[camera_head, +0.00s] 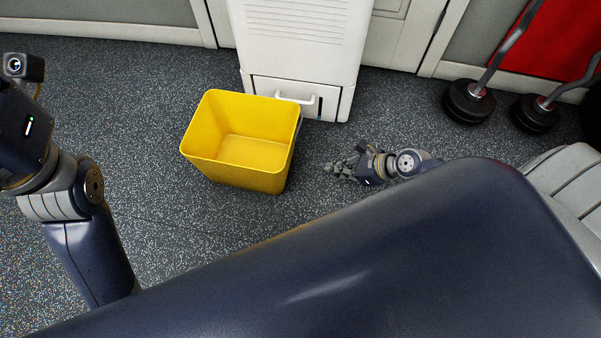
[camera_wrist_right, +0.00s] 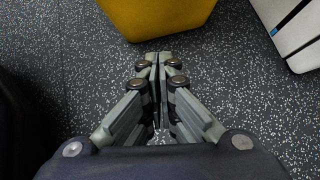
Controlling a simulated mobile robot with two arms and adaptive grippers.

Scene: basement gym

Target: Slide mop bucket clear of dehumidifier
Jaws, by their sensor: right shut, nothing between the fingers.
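The yellow mop bucket (camera_head: 205,128) stands upright and empty on the floor in the head view. It is in front of the white dehumidifier (camera_head: 300,40), its far right corner close to the dehumidifier's front drawer and handle. I cannot tell whether they touch. My right gripper (camera_head: 337,168) is low near the floor, to the right of the bucket with a gap between. In the right wrist view its fingers (camera_wrist_right: 154,60) are shut and empty, pointing toward the bucket (camera_wrist_right: 158,15). The dehumidifier's corner (camera_wrist_right: 290,35) shows at upper right. My left arm is at the left edge; its fingers are out of view.
Barbells with black plates (camera_head: 468,101) lean at the upper right by a red panel (camera_head: 560,40). A grey padded thing (camera_head: 570,180) is at the right edge. The speckled floor (camera_head: 110,120) left of the bucket is clear up to the wall.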

